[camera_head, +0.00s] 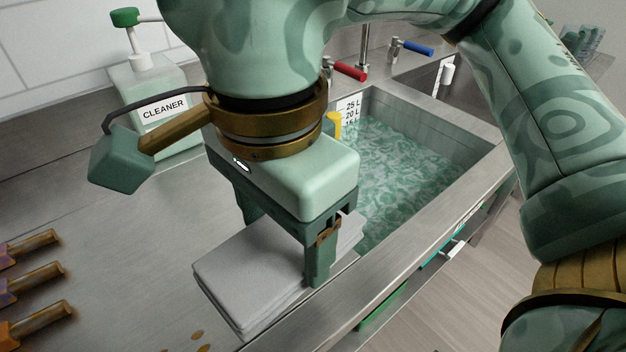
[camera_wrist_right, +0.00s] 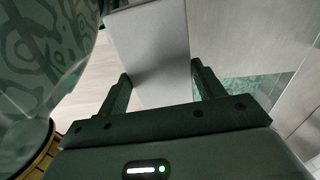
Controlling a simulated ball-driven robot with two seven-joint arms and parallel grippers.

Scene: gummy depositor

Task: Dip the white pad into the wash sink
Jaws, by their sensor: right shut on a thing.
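The white pad (camera_head: 240,290) is a flat, light grey-white folded slab at the left front corner of the sink, over the steel counter and the sink's edge. My right gripper (camera_head: 285,255) is shut on the pad from above, one finger on each side of it. The wrist view shows the pad (camera_wrist_right: 148,45) between the two fingers (camera_wrist_right: 162,92). The wash sink (camera_head: 470,175) holds rippled green-tinted water (camera_head: 400,170) just right of the gripper. Whether the pad touches the counter is unclear. My left gripper is out of view.
A cleaner pump bottle (camera_head: 160,85) stands behind the gripper on the counter. Red (camera_head: 350,71) and blue (camera_head: 418,47) tap handles sit at the sink's back. Several brown-handled tools (camera_head: 35,280) lie at the left. A yellow object (camera_head: 334,124) is at the sink's back left edge.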

